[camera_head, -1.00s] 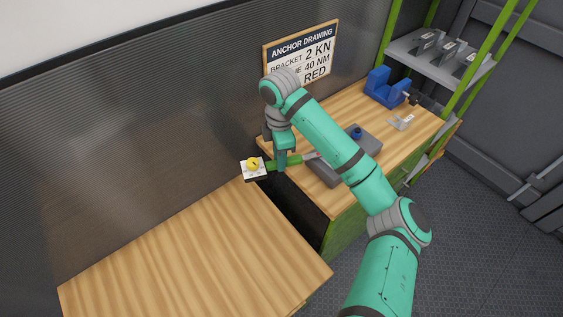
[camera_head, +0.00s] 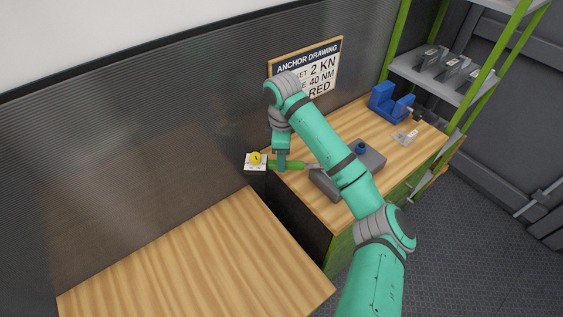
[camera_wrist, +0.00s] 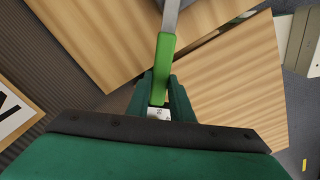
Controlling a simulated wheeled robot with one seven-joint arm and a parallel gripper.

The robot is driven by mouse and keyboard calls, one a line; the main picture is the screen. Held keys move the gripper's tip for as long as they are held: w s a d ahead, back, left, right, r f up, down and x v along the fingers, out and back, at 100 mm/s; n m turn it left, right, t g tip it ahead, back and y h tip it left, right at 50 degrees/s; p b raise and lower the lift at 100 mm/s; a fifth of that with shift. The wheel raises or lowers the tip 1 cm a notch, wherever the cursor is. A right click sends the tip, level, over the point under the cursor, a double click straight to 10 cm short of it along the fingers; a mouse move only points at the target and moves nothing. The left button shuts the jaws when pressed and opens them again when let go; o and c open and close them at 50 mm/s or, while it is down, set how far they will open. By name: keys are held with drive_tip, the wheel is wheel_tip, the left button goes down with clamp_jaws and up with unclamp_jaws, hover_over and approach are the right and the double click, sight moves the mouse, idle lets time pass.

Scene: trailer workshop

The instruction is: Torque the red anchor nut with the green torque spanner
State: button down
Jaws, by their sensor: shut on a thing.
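My gripper (camera_head: 281,166) is shut on the green handle of the torque spanner (camera_head: 291,165), near the handle's left end. In the wrist view the green handle (camera_wrist: 164,62) lies between my fingers (camera_wrist: 160,100), with a grey shaft running up out of the picture. The shaft points right towards a grey block (camera_head: 372,158), which carries a blue round part (camera_head: 361,147). I cannot make out a red nut; my arm hides part of the block.
A sign (camera_head: 310,70) reads "Anchor drawing" and "Red". A blue vise-like part (camera_head: 388,103) and a small pale bracket (camera_head: 404,137) stand on the far bench (camera_head: 425,145). A bare wooden bench (camera_head: 200,260) lies in front, with a dark gap between them.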

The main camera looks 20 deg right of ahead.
drive_tip(key=shift+r, duration=0.25)
drive_tip(key=shift+r, duration=0.95)
drive_tip(key=shift+s, duration=0.1)
drive_tip(key=s+d+n, duration=0.2)
drive_tip(key=s+n, duration=0.5)
drive_tip(key=s, duration=0.1)
drive_tip(key=s+d+n, duration=0.2)
drive_tip(key=s+n, duration=0.4)
drive_tip(key=s, duration=0.3)
drive_tip(key=shift+s+d+n, duration=0.3)
drive_tip(key=shift+n, duration=0.1)
drive_tip(key=shift+f, duration=1.15)
idle(0.5)
drive_tip(key=shift+a, duration=0.1)
